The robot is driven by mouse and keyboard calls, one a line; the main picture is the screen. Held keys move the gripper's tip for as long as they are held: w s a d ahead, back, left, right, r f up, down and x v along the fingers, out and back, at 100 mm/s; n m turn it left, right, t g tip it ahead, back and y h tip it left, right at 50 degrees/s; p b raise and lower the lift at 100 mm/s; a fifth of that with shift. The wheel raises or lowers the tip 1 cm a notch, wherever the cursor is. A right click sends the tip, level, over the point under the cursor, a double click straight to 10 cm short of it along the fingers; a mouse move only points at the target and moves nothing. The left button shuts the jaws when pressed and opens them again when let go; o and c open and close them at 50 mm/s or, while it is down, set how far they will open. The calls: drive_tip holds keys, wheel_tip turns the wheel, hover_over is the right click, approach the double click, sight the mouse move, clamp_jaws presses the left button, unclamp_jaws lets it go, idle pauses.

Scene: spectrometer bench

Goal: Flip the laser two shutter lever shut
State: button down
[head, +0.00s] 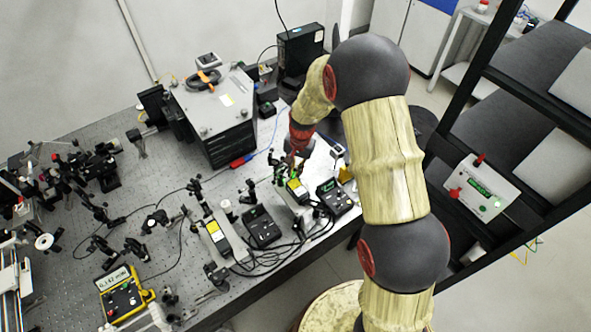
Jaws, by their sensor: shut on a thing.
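My gripper (289,165) is at the far end of the right-hand laser (297,189), a light box with a yellow label and small green parts at its far end. The jaws are shut on a small part there, which fits the shutter lever. The lever is too small and too covered by my gripper to see its position. A similar laser (216,236) with a yellow label lies to the left. I cannot read which laser is number two.
Black controllers (262,227) and (335,197) stand beside the lasers, with loose black cables in front. A large grey box (213,115) stands behind. Optics crowd the left of the perforated bench (150,185). A black rack (500,90) stands at the right.

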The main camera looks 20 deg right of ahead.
drive_tip(key=shift+a+h, duration=0.3)
drive_tip(key=shift+h, duration=0.1)
drive_tip(key=shift+s+a+f+t+h+b, duration=0.15)
drive_tip(key=shift+t+h+b, duration=0.2)
drive_tip(key=shift+b, duration=0.25)
drive_tip(key=shift+h+b, duration=0.25)
drive_tip(key=shift+b, duration=0.05)
drive_tip(key=shift+r, duration=0.2)
drive_tip(key=c, duration=1.9)
unclamp_jaws()
drive_tip(key=shift+p, duration=0.55)
